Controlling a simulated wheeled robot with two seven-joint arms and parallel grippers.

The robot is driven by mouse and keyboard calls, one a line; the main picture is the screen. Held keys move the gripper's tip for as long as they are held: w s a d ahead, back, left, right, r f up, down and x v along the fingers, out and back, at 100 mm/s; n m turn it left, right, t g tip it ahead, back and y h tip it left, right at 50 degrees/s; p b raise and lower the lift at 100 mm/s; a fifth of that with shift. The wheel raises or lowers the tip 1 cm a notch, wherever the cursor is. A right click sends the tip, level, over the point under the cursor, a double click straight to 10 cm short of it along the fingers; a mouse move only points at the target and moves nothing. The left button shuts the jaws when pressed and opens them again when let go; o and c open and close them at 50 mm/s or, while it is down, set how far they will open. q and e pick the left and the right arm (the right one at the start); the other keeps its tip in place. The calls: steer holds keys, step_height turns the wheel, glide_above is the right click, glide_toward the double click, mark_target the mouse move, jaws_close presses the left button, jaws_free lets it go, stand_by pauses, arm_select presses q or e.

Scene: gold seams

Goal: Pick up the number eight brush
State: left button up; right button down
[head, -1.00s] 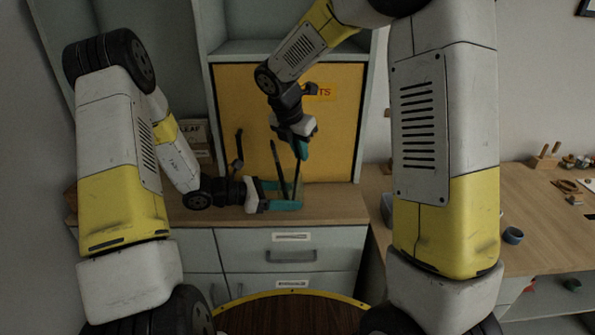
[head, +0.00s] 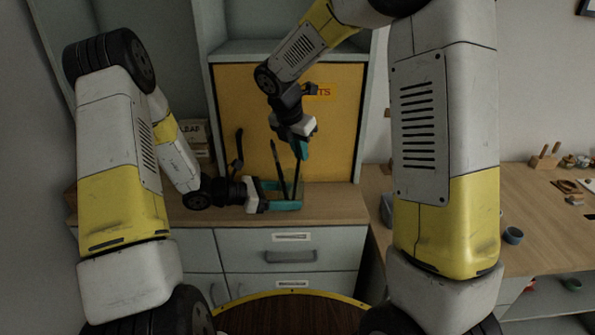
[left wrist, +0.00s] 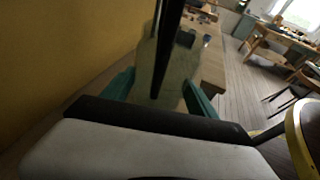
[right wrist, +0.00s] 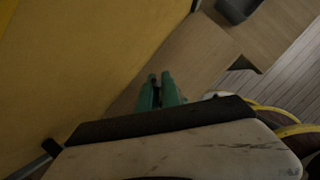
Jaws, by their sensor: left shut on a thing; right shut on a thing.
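A greenish see-through jar (left wrist: 178,70) stands between the teal fingers of my left gripper (head: 285,196), on the wooden counter top in the head view. My left gripper is shut on the jar. Dark brushes lean in it; one brush (head: 277,158) tilts left and is free of my grippers. My right gripper (head: 301,150) points down above the jar, shut on the upper end of another dark brush (head: 297,178), whose lower part still reaches down into the jar. In the right wrist view the fingertips (right wrist: 160,88) are close together with a dark bit between them. No brush number is legible.
A yellow panel (head: 240,110) stands close behind the jar. Small labelled boxes (head: 195,133) are at the left on the counter (head: 335,203). Drawers (head: 290,250) are below. A workbench (head: 540,220) at the right holds a blue cup (head: 513,235) and small tools.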

stand_by(0.6)
step_height(320, 180, up, 18)
stand_by(0.4)
arm_select(q)
steer(key=o, duration=1)
steer(key=shift+o, duration=0.2)
